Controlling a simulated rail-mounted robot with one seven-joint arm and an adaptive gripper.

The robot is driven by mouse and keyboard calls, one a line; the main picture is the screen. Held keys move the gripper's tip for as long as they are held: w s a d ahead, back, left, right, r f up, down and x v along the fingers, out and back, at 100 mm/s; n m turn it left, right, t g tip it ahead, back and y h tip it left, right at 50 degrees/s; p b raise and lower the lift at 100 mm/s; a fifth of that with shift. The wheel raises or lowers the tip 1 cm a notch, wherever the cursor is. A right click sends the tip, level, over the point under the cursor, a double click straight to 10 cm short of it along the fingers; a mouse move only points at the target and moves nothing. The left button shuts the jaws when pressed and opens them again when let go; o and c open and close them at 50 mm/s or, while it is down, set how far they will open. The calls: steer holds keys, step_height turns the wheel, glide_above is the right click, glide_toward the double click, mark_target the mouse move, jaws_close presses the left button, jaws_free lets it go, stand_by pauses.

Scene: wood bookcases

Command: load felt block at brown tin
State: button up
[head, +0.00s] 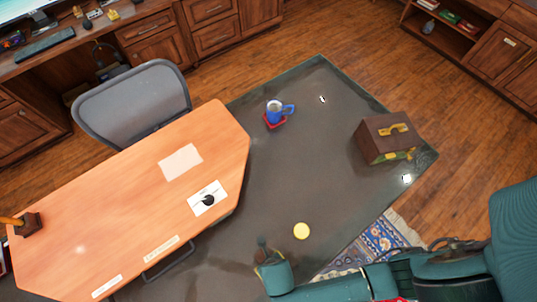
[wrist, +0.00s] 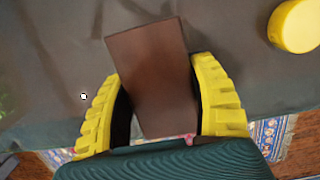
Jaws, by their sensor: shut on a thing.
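My gripper (wrist: 158,62) has its two yellow fingers closed on either side of a plain brown block (wrist: 150,75), which I take for the felt block. It stands up between the fingers over the dark tabletop. In the head view, my teal arm's end is near the table's front edge; the fingers and block are too small to make out. The brown tin (head: 372,146), boxy with a yellow handle on its lid, stands at the table's right end, well apart from my gripper. Its lid looks shut.
A yellow disc (head: 301,230) lies close to my gripper and shows in the wrist view (wrist: 297,25). A blue mug (head: 274,115) stands on a red piece farther back. An orange desk (head: 110,215) adjoins at left. The dark tabletop (head: 320,160) between is clear.

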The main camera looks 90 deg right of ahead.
steer(key=shift+r+p, duration=2.85)
steer(key=shift+p, duration=0.15)
steer(key=shift+f, duration=0.1)
steer(key=w+a+r+m+g+p, duration=0.1)
steer(key=w+a+r+m+p, duration=0.25)
steer(key=w+r+m, duration=0.6)
steer(key=w+a+r+m+g+p, duration=0.15)
steer(key=w+r+m+p, duration=0.3)
steer(key=w+r, duration=0.85)
steer(key=s+m, duration=0.1)
steer(key=m, duration=0.2)
steer(key=s+f+m, duration=0.1)
steer(key=m, duration=0.3)
steer(key=s+f+m+y, duration=0.1)
steer(key=s+m, duration=0.1)
steer(key=m, duration=0.2)
steer(key=shift+a+p, duration=0.3)
steer(key=shift+a, duration=0.05)
